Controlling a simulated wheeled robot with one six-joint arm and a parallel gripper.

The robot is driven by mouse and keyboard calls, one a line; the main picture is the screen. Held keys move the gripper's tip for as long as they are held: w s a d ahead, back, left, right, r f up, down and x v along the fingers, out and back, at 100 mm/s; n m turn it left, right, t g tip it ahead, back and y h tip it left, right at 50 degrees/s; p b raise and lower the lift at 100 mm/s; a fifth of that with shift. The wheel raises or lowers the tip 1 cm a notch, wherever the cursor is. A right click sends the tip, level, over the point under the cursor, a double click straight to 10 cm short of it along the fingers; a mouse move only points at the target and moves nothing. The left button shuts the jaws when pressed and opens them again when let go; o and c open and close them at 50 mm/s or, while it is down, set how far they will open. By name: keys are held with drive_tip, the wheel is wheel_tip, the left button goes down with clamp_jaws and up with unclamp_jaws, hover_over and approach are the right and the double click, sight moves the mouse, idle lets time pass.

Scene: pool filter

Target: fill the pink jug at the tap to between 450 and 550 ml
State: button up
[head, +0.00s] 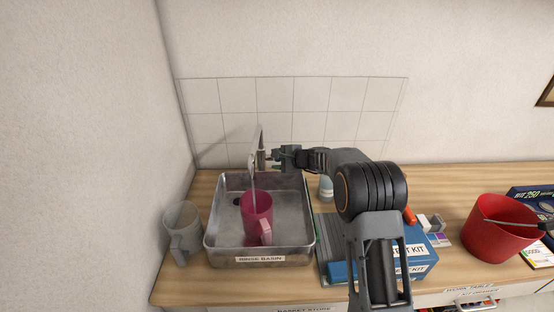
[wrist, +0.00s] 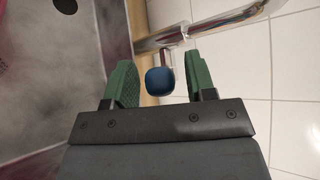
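The pink jug (head: 258,214) stands upright in the metal rinse basin (head: 308,226), its handle towards the front. The tap (head: 260,158) rises behind it, with its spout above the jug. A thin pale streak, which looks like water, runs from the spout into the jug; I cannot read the level inside. My gripper (head: 275,158) is at the tap. In the wrist view my gripper (wrist: 161,82) has its green fingers apart, either side of a blue tap knob (wrist: 160,81). Gaps show between knob and fingers. The pink jug's edge shows at the upper left there.
A clear grey jug (head: 183,232) stands left of the basin, near the wall. Blue test kit boxes (head: 398,255) lie to the right, partly behind my arm. A red bucket (head: 497,232) stands farther right. A tiled wall (head: 220,98) is close behind the tap.

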drive_tip(key=b+v, duration=0.3)
drive_tip(key=v, duration=1)
drive_tip(key=shift+s+d+r+b, duration=0.15)
drive_tip(key=shift+s+d+b, duration=0.05)
drive_tip(key=shift+d+b, duration=0.15)
idle(6.3)
